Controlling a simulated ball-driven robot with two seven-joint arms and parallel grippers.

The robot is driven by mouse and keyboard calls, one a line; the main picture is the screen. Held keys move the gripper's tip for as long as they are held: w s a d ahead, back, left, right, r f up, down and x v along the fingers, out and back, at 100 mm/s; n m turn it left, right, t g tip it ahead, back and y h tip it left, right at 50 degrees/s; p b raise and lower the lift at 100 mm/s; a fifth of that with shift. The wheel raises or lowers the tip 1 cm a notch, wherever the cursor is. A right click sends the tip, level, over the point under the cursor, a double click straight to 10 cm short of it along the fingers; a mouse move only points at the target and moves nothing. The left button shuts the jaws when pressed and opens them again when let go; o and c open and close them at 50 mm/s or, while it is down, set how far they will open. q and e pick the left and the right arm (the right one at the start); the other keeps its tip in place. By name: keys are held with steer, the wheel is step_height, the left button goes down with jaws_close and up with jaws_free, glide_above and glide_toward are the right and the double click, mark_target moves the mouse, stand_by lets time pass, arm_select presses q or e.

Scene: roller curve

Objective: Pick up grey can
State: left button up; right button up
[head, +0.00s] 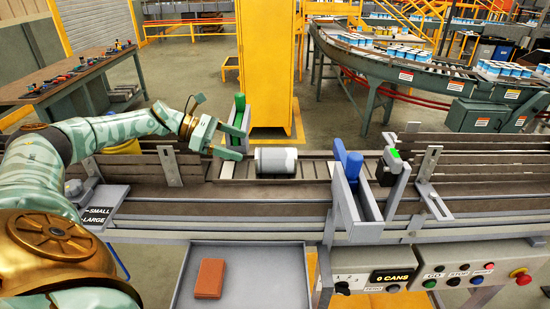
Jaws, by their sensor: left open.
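A grey can (276,162) lies on its side on the conveyor in the middle of the head view. My left gripper (238,144) is open just to the left of the can, with its fingers near the can's left end. I cannot tell whether a finger touches it. Nothing is between the fingers. My left arm reaches in from the left over the conveyor. My right gripper is not in view.
A grey gate with a blue handle (350,163) stands right of the can. A green-handled piece (239,103) stands behind the gripper. A grey tray (243,255) with a reddish-brown block (209,278) is in front. Button panels (475,277) are front right.

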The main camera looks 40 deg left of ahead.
mark_target(257, 150)
arm_select(q)
steer(key=p+x, duration=0.1)
steer(key=x, duration=0.4)
steer(key=shift+d+r, duration=0.15)
steer(key=shift+d, duration=0.1)
steer(key=shift+w+d+f+p, duration=0.3)
steer(key=shift+w, duration=0.1)
steer(key=p+x, duration=0.1)
steer(key=x, duration=0.3)
steer(key=shift+p, duration=0.35)
steer(key=shift+w+d+f, duration=0.2)
steer(key=shift+w+f, duration=0.05)
steer(key=shift+f, duration=0.05)
steer(key=shift+s, duration=0.1)
steer(key=shift+c, duration=1)
steer(key=c, duration=0.9)
